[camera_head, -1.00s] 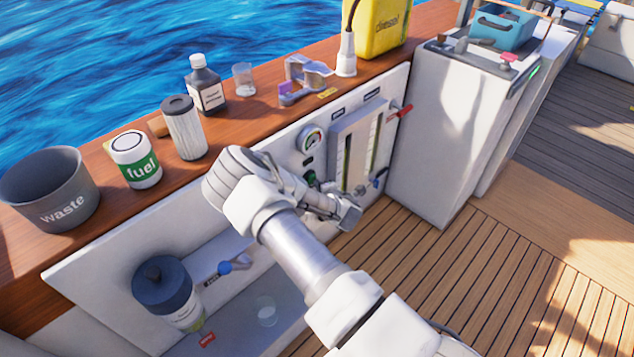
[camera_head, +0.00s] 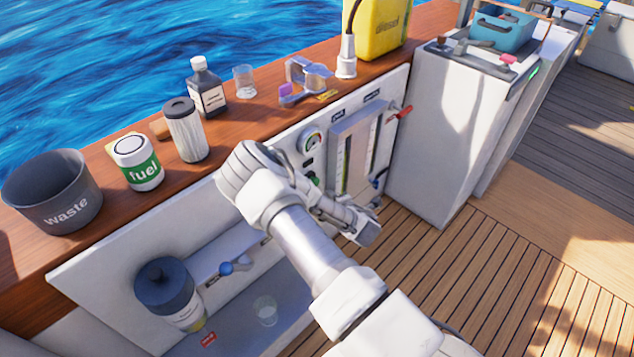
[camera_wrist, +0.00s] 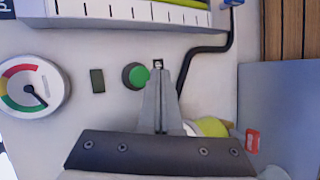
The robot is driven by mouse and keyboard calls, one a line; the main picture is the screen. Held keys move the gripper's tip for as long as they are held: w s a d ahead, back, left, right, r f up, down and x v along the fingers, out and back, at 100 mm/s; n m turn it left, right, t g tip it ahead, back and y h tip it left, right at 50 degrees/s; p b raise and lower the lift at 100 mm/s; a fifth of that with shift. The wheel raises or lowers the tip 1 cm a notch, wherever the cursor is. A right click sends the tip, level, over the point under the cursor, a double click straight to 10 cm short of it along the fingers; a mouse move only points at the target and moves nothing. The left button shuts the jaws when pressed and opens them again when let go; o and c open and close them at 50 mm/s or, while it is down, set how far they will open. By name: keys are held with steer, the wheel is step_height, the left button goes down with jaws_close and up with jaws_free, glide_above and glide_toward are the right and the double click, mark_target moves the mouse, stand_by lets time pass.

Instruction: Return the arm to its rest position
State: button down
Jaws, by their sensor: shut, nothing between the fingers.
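My gripper (camera_head: 362,232) is at the end of my bent arm, in front of the white engine panel (camera_head: 120,270). In the wrist view its fingers (camera_wrist: 160,100) are together, with nothing between them. The fingertips show just right of a green button (camera_wrist: 136,76) and below a small dark square switch in that view. I cannot tell whether they touch the panel. A round gauge (camera_wrist: 35,87) with coloured bands is at the left of the wrist view; it also shows in the head view (camera_head: 312,141).
The wooden ledge holds a waste bin (camera_head: 55,190), fuel can (camera_head: 138,162), filter (camera_head: 185,130), dark bottle (camera_head: 207,88) and yellow diesel can (camera_head: 378,28). A blue-topped filter housing (camera_head: 165,287) stands in the recess. A white cabinet (camera_head: 445,130) stands right; the deck (camera_head: 480,270) is open.

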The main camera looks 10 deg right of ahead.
steer(key=shift+s+d, duration=0.25)
steer(key=shift+s, duration=0.1)
step_height(320, 180, up, 12)
steer(key=w+d+r+m+g+h, duration=0.1)
steer(key=w+d+m+h, duration=0.2)
steer(key=m, duration=0.6)
steer(key=s+r+m+g, duration=0.3)
steer(key=s+r+m, duration=0.4)
steer(key=r, duration=0.5)
steer(key=s+a+r+m+g, duration=0.1)
steer(key=s+r, duration=0.4)
steer(key=s, duration=0.5)
steer(key=s+a+r+m+g, duration=0.1)
steer(key=s+a+r+m, duration=0.1)
steer(key=s+r, duration=0.55)
steer(key=s+a+r+m+g, duration=0.1)
steer(key=s+r, duration=0.3)
steer(key=s, duration=0.8)
step_height(320, 180, up, 22)
steer(key=p, duration=2.3)
steer(key=shift+w+y, duration=0.3)
steer(key=shift+y, duration=0.1)
steer(key=shift+a+f, duration=0.1)
steer(key=shift+f, duration=0.05)
